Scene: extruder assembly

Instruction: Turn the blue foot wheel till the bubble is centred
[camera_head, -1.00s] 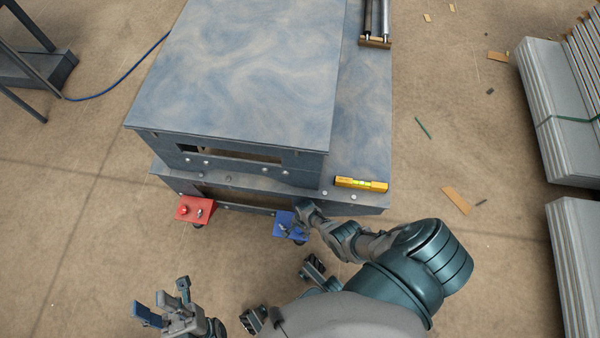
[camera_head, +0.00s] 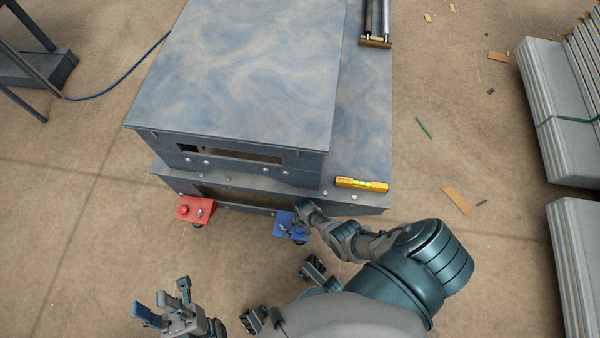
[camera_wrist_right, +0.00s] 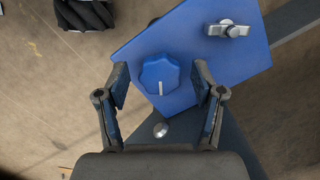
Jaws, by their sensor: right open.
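The blue foot wheel (camera_wrist_right: 160,75) is a lobed knob with a white mark, on a blue plate (camera_wrist_right: 222,62) with a wing nut (camera_wrist_right: 229,29). In the head view the blue foot (camera_head: 285,222) sits at the machine's front right corner, partly hidden by my right arm. My right gripper (camera_wrist_right: 160,82) is open, its fingers on either side of the wheel with visible gaps. The yellow spirit level (camera_head: 361,184) lies on the machine's lower ledge; its bubble is too small to judge. My left gripper (camera_head: 163,296) is open and empty at the lower left, away from the machine.
A red foot (camera_head: 196,209) sits at the machine's front left. The blue-grey machine (camera_head: 240,65) fills the centre. Stacked grey panels (camera_head: 560,110) stand at the right. The floor left of the machine is mostly clear, apart from a blue cable (camera_head: 120,85).

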